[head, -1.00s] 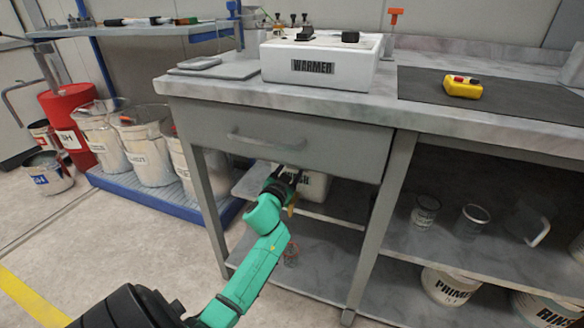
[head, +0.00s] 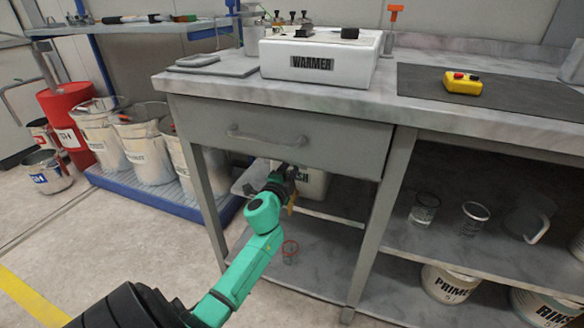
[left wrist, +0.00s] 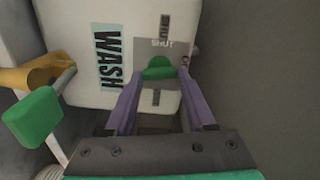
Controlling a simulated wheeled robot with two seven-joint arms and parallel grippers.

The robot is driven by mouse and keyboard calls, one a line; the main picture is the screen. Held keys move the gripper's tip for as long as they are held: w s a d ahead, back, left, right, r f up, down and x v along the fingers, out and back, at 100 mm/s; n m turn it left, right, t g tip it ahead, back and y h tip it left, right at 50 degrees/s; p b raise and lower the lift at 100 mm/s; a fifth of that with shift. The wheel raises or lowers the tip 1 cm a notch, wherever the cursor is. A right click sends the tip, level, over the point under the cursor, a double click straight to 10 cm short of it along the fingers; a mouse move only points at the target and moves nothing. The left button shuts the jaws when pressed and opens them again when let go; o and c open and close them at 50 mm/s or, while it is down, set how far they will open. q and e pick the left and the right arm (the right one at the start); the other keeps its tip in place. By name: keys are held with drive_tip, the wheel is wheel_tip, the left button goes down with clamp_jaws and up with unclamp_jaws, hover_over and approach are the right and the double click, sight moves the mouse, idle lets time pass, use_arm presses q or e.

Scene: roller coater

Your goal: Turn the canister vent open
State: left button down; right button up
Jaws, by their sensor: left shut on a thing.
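The white canister labelled WASH (left wrist: 75,35) fills much of the left wrist view. In the head view the canister (head: 314,184) stands on the shelf under the drawer, partly hidden by my arm. A grey plate (left wrist: 150,50) on it carries the word SHUT and a green vent knob (left wrist: 158,70). My left gripper (left wrist: 157,78) has its two purple fingers on either side of the knob and is shut on it. In the head view my left gripper (head: 286,174) is small and dark in front of the canister. My right gripper is not in view.
A tap with a green handle (left wrist: 32,117) sticks out beside my left gripper. The drawer (head: 280,136) and worktop overhang the canister. A table leg (head: 377,225) stands to the right.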

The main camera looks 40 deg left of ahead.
use_arm(q)
drive_tip(key=shift+f+m, duration=0.1)
drive_tip(key=shift+m, duration=1.2)
drive_tip(key=shift+c, duration=1.4)
unclamp_jaws()
drive_tip(key=shift+o, duration=0.2)
